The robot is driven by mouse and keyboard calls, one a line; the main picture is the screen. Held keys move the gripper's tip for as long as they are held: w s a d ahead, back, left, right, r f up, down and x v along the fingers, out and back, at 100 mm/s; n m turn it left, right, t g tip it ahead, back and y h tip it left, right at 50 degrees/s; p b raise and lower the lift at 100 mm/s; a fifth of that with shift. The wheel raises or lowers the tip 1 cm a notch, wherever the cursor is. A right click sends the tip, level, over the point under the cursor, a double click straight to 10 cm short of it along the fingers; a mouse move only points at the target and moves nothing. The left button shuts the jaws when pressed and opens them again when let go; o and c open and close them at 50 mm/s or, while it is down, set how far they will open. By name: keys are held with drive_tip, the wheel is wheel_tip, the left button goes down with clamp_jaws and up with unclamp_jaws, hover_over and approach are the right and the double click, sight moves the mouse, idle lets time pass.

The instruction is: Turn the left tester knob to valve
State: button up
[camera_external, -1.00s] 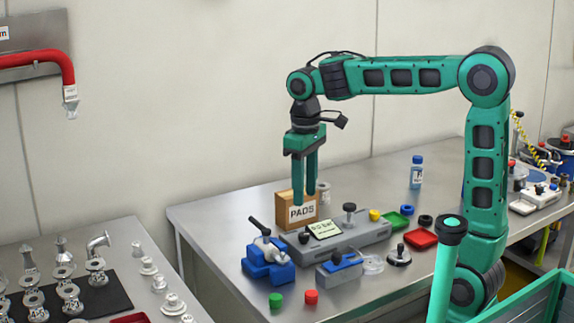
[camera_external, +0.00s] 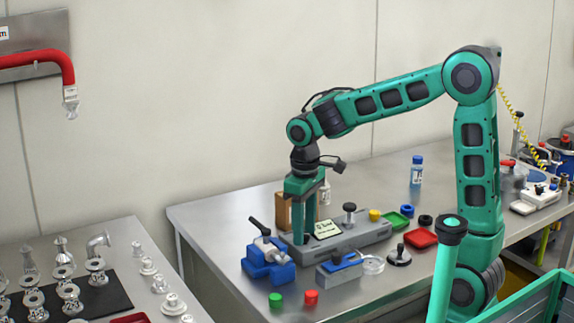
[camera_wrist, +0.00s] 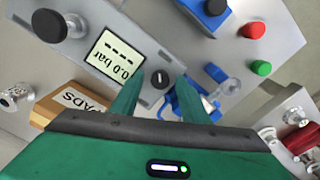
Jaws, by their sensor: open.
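The tester is a long grey box (camera_external: 362,236) on the steel bench, with a pale display. In the wrist view the display (camera_wrist: 115,57) reads 0.0 bar, upside down. The left tester knob (camera_wrist: 160,78) is black with a white mark that runs roughly up and down in the wrist view. My gripper (camera_wrist: 156,90) is open, pointing down, with one fingertip on each side of this knob; I cannot tell whether they touch it. In the external view my gripper (camera_external: 304,236) is low over the tester's left end and hides the knob. The knob labels are not readable.
The PADS box (camera_wrist: 65,103) stands close behind my gripper. A taller black knob (camera_external: 349,208) stands on the tester's right part. Green (camera_external: 276,299) and red (camera_external: 311,296) caps lie at the front edge.

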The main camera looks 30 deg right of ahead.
clamp_jaws()
drive_tip(key=shift+n, duration=0.5)
unclamp_jaws()
drive_tip(key=shift+r, duration=0.15)
wheel_tip(320, 180, up, 10)
drive_tip(key=shift+r, duration=0.25)
drive_tip(key=shift+w, duration=0.1)
